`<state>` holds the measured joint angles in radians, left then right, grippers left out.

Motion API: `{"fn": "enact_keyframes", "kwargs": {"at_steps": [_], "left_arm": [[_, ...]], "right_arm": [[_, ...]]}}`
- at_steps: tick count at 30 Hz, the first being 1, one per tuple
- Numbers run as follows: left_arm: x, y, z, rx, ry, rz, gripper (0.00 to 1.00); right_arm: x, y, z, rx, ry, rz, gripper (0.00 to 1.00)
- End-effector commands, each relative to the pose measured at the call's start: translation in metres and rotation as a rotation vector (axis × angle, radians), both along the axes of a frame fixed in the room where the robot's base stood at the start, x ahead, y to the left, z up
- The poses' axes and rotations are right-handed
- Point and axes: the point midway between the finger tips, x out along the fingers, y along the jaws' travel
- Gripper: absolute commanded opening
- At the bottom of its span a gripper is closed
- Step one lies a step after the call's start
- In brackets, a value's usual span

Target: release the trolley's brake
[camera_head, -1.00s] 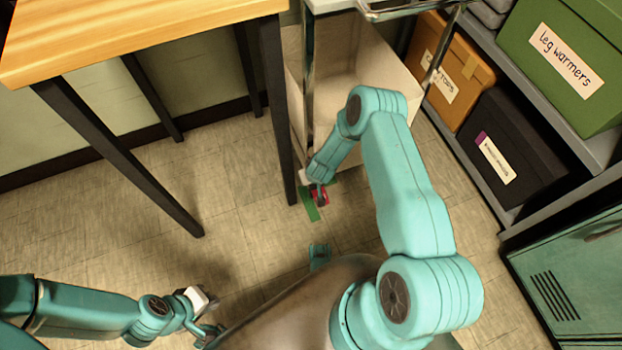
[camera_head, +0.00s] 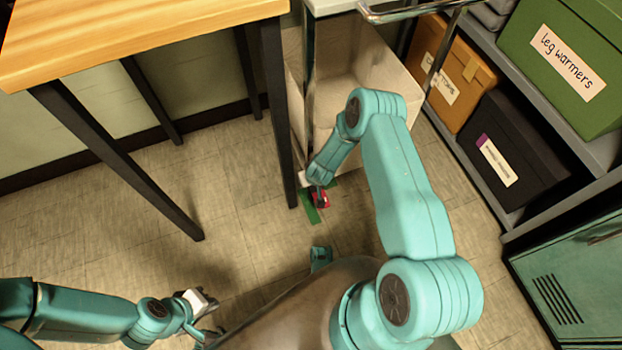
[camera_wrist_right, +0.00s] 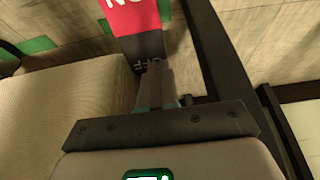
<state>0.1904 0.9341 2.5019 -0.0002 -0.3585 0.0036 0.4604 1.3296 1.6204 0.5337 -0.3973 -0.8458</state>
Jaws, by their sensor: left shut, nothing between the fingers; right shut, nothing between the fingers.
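The trolley (camera_head: 338,75) is a pale bin on a metal frame with a chrome handle at the top. Its brake pedal (camera_head: 321,198) shows as a small red piece low at its near corner. In the right wrist view the pedal (camera_wrist_right: 133,16) has a red part lettered ON and a black part lettered OFF, both upside down. My right gripper (camera_wrist_right: 155,85) is shut and empty, its tips at the black OFF part; I cannot tell whether they touch. In the head view it (camera_head: 313,186) is partly hidden by its own wrist. My left gripper (camera_head: 208,318) is shut and empty, low over the floor.
A wooden table (camera_head: 130,35) with dark legs stands to the left, one leg close beside the trolley. Shelves with a green box (camera_head: 565,65), an orange box (camera_head: 443,75) and a black box (camera_head: 512,150) stand right. Green tape (camera_head: 309,207) marks the floor.

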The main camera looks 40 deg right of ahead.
Motion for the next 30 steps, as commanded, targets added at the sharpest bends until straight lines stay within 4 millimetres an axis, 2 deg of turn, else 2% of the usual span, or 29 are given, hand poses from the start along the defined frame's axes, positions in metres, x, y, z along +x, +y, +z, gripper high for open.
{"fn": "enact_keyframes", "kwargs": {"at_steps": [7,15,18,24,30], "left_arm": [[-0.006,-0.006,0.037,-0.004,0.011,-0.024,0.0],[-0.007,-0.007,0.057,-0.005,0.012,-0.029,0.0],[-0.007,-0.007,0.062,-0.005,0.013,-0.028,0.0],[-0.007,-0.007,0.066,-0.005,0.013,-0.028,0.0],[-0.007,-0.007,0.066,-0.005,0.013,-0.028,0.0]], "right_arm": [[-0.004,-0.006,0.05,-0.001,-0.002,-0.001,0.0],[-0.02,-0.002,0.105,0.0,-0.002,0.0,0.0],[-0.025,-0.001,0.12,-0.001,-0.002,0.001,0.0],[-0.03,-0.001,0.134,-0.001,-0.002,0.001,0.0],[-0.03,0.0,0.135,0.0,-0.002,0.0,0.0]]}}
